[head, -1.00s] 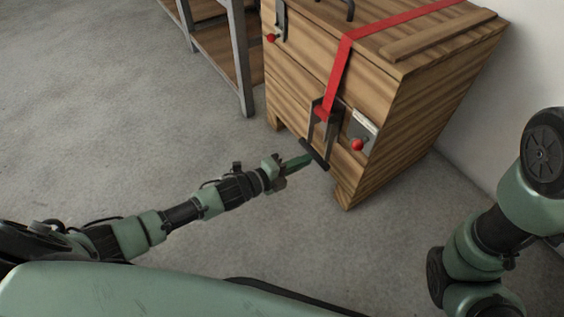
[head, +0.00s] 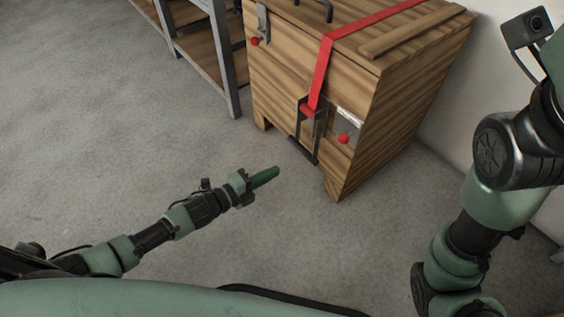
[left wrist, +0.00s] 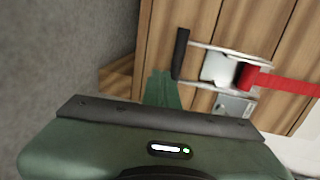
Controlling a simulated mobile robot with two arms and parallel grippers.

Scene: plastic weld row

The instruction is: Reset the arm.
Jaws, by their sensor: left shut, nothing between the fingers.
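My left gripper (head: 266,176) is shut and empty in the head view, held over the concrete floor to the left of a wooden crate (head: 395,120). Its green fingers also show in the left wrist view (left wrist: 162,90), near the crate's wood. A red strap (head: 322,70) runs over the crate's lid and down to a metal ratchet buckle with a dark handle (head: 302,151) on the crate's front. The gripper is apart from that handle. In the left wrist view the handle (left wrist: 180,54) and red strap (left wrist: 290,84) lie beyond the fingers. My right arm is at the right edge; its gripper is out of view.
A metal-framed shelf with wooden boards (head: 205,45) stands left of the crate. Two latches with red knobs (head: 254,41) (head: 343,139) are on the crate's front. A pale wall (head: 485,70) is behind the crate at right. The floor (head: 90,120) at left is clear.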

